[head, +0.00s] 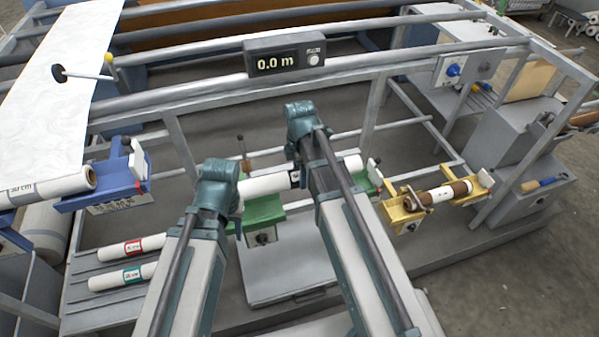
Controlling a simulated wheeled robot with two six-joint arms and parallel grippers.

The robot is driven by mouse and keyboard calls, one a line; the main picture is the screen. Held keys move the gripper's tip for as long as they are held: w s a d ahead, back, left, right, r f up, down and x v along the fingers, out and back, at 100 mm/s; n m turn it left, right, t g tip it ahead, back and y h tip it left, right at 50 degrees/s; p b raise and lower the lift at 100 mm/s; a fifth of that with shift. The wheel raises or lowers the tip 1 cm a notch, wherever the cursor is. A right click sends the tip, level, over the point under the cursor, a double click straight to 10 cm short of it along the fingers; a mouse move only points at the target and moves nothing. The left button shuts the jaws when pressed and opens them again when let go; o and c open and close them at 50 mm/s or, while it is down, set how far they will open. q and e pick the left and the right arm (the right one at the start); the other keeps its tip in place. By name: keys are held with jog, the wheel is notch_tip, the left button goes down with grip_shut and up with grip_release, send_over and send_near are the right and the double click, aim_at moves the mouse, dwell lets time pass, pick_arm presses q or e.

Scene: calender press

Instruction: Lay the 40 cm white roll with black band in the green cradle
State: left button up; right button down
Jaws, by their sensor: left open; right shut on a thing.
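The white roll with a black band (266,185) lies lengthwise over the green cradle (264,211), its black band near the middle. Its right part shows beyond my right arm, near the cradle's right end. Whether it rests in the cradle or hangs just above cannot be told. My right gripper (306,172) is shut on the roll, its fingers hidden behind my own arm. My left gripper (226,192) is open near the roll's left end, its fingers also hidden by my arm; contact there cannot be told.
A yellow cradle (392,213) holds a brown-and-white roll (440,194) to the right. A blue cradle (100,199) stands left. Rolls with red (122,247) and teal (122,276) bands lie on the left rack. A display (284,60) reads 0.0 m on the rail behind.

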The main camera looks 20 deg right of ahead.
notch_tip(320, 180, down, 8)
jog(key=b, duration=0.7)
jog(key=shift+f+b, duration=0.15)
jog(key=shift+b, duration=0.15)
jog(key=shift+f+b, duration=0.5)
grip_release()
jog(key=shift+r, duration=0.1)
notch_tip(320, 180, up, 14)
jog(key=p, duration=1.4)
jog(key=shift+a, duration=0.1)
